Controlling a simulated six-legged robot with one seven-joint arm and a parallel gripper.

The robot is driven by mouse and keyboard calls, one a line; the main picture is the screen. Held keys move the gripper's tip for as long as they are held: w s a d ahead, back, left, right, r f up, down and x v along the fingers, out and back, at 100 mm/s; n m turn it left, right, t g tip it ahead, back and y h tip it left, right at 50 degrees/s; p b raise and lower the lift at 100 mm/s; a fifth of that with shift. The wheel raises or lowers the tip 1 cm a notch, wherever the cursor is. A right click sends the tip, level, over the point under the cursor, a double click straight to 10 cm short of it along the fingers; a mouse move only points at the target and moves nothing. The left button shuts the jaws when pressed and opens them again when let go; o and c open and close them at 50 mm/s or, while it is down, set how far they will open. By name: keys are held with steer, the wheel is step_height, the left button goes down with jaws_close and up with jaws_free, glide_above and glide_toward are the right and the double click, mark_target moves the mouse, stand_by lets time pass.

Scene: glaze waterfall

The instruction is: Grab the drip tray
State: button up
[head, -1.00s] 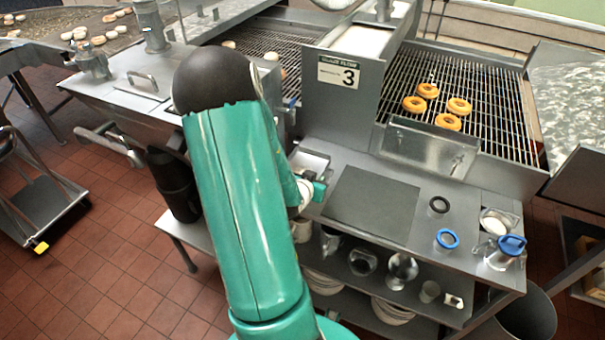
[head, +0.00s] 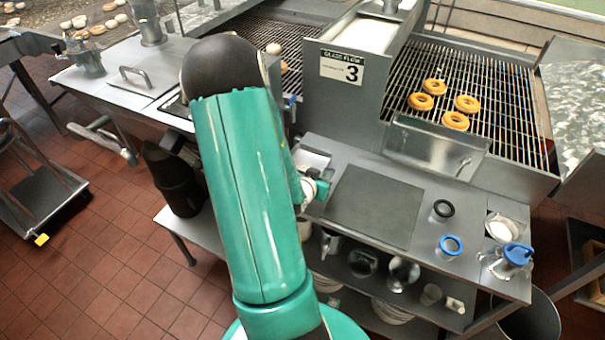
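A shallow metal tray with an upright front (head: 435,150), which looks like the drip tray, sits at the near end of the right wire conveyor, above the grey worktop. A smaller light metal tray (head: 313,160) shows partly beside my arm, at the worktop's left end; I cannot tell which of the two is named. My teal arm fills the middle of the head view. Only a bit of its far end, teal and white, shows past its right side, over the worktop's left edge. My gripper's fingers are hidden behind the arm.
Several ring doughnuts (head: 455,121) lie on the right conveyor (head: 490,85). The worktop holds a dark flat mat (head: 374,206), a black ring (head: 444,208), a blue ring (head: 451,245) and a blue-lidded jug (head: 512,259). Below is a shelf with pots. A wheeled cart (head: 40,195) stands left.

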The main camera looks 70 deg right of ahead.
steer(key=shift+a, duration=0.1)
jaws_close()
steer(key=shift+r, duration=0.1)
